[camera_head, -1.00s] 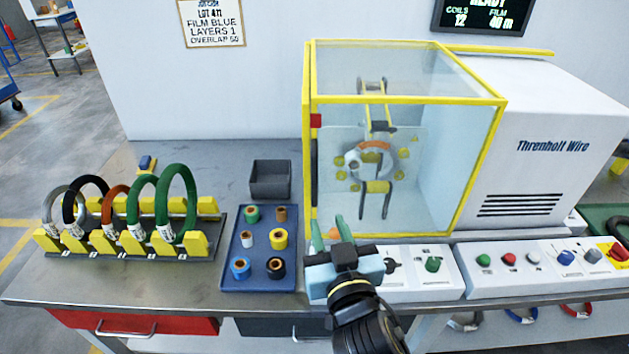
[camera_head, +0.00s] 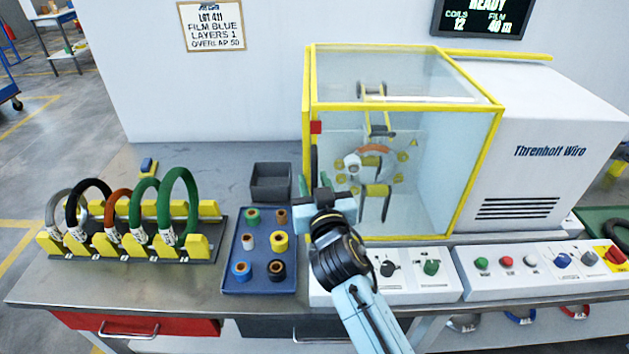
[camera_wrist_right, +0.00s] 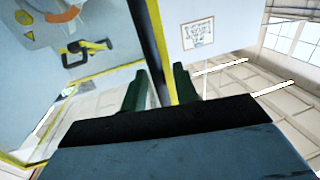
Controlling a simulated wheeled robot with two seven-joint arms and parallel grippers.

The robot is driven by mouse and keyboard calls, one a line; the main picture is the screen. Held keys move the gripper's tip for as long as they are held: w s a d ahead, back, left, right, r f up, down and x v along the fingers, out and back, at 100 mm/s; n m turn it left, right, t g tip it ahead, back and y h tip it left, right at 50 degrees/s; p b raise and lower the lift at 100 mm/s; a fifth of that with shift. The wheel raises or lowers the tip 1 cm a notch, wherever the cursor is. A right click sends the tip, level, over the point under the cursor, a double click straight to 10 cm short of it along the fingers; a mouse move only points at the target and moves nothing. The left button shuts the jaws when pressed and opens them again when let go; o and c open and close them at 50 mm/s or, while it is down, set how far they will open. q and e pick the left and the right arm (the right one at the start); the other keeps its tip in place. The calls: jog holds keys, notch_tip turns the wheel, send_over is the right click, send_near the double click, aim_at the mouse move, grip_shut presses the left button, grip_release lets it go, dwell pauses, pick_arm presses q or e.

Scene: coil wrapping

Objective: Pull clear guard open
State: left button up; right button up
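The clear guard (camera_head: 408,75) is a see-through box with yellow edges, standing closed over the wrapping head. A dark upright handle (camera_head: 314,158) runs along its left front edge, below a small red block. My right gripper (camera_head: 314,180) is at the lower part of this handle. In the right wrist view its two green fingers (camera_wrist_right: 160,75) are apart, with the guard's yellow edge and a dark bar between them. I cannot tell whether they touch the bar. The gripper partly hides the handle's lower end. My left gripper is not in view.
A blue tray (camera_head: 233,284) of small spools and a dark bin (camera_head: 270,181) stand left of the guard. A coil rack (camera_head: 120,252) is further left. A button panel (camera_head: 540,268) runs along the front right. The white machine housing (camera_head: 550,125) is right of the guard.

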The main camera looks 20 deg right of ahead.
jog(key=shift+w, duration=0.1)
jog(key=shift+c, duration=0.4)
grip_shut()
